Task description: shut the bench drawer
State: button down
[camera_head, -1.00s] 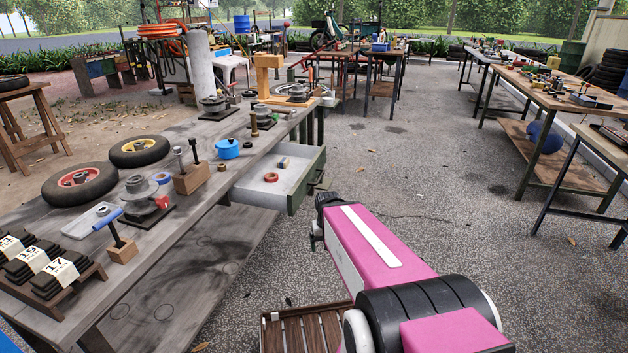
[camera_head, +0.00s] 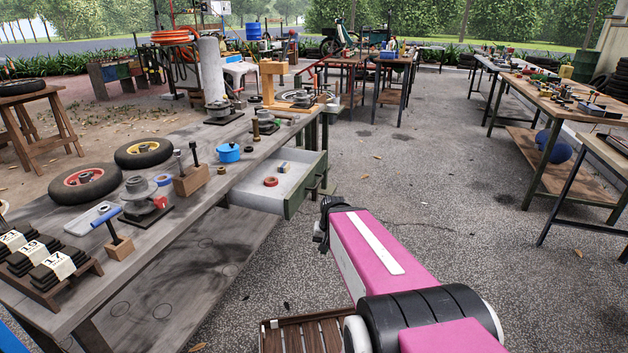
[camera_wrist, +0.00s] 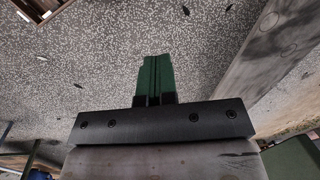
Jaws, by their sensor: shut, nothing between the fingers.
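The bench drawer (camera_head: 297,200) is green with a pale inside and stands open, pulled out from the right side of the grey workbench (camera_head: 140,235). A dark handle shows on its front. A reddish ring (camera_head: 271,182) and a small block (camera_head: 282,169) lie in it. My pink arm ends just right of the drawer front in the head view; the fingers are not clear there. In the wrist view my gripper (camera_wrist: 157,78) shows green fingers shut together and empty, over paving. A green surface at that view's lower right looks like part of the drawer.
A slatted wooden crate (camera_head: 305,335) sits on the ground below my arm. Open paving lies right of the drawer; other tables (camera_head: 560,100) stand farther right.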

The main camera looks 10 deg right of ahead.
jog(key=w+r+m+t+y, duration=0.1)
jog(key=w+m+y, duration=0.4)
jog(key=w+m, duration=0.2)
jog(key=m+t+y, duration=0.8)
jog(key=m+y, duration=0.1)
jog(key=m, duration=0.5)
send_near(310, 176)
jog(key=x, duration=0.7)
jog(key=shift+w+a+f, duration=0.1)
jog(key=shift+w+a, duration=0.1)
jog(key=shift+a, duration=0.1)
jog(key=x, duration=2.1)
jog(key=shift+w+f, duration=0.1)
jog(key=shift+f, duration=0.05)
